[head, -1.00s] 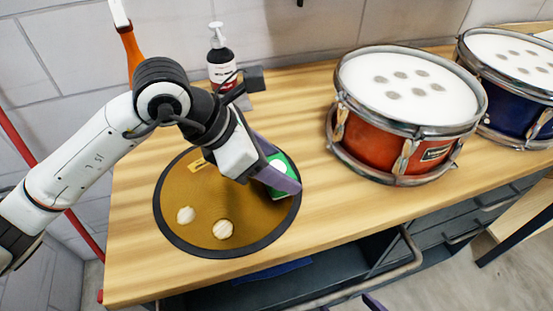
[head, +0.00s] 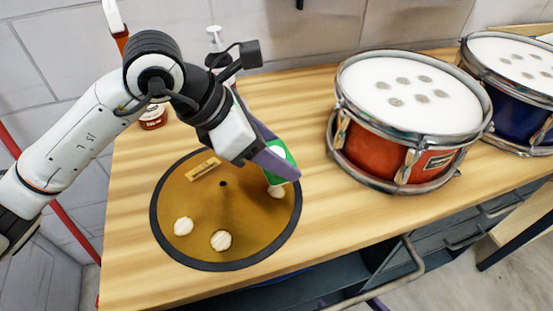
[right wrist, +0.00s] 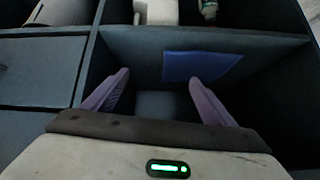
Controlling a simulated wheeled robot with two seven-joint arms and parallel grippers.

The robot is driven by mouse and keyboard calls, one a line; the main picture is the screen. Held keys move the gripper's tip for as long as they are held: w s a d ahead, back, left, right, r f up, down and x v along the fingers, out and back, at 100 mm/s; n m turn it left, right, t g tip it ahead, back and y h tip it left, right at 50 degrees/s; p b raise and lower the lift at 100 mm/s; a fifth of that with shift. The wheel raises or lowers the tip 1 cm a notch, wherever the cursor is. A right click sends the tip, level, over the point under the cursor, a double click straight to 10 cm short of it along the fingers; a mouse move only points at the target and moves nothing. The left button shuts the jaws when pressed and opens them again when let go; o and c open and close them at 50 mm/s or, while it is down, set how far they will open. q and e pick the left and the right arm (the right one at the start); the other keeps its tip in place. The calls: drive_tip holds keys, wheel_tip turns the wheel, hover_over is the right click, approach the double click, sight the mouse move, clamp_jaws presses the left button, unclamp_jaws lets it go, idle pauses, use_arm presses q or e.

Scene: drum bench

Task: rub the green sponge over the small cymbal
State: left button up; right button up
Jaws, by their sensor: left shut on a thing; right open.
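The small cymbal (head: 235,218) is a gold disc with a black rim, lying on the wooden bench in the head view. My left gripper (head: 278,165) is shut on the green sponge (head: 286,153), over the cymbal's right side. I cannot tell whether the sponge touches the cymbal. My right gripper (right wrist: 160,88) is open and empty in the right wrist view, above a dark shelf compartment.
A red drum (head: 392,145) and a blue drum (head: 510,120) stand to the right on the bench. A jar (head: 153,117) and a pump bottle (head: 214,38), mostly hidden by my arm, stand behind. A blue cloth (right wrist: 203,66) lies in the shelf below.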

use_arm(q)
drive_tip(key=shift+r+p, duration=0.45)
drive_tip(key=shift+r, duration=0.4)
drive_tip(key=shift+r+p, duration=0.5)
drive_tip(key=shift+r, duration=0.4)
drive_tip(key=shift+r+p, duration=0.45)
drive_tip(key=shift+r, duration=0.5)
use_arm(e)
drive_tip(key=shift+s+d+r, duration=0.2)
drive_tip(key=shift+r, duration=0.25)
drive_tip(key=shift+s+d+r, duration=0.2)
drive_tip(key=shift+r, duration=0.25)
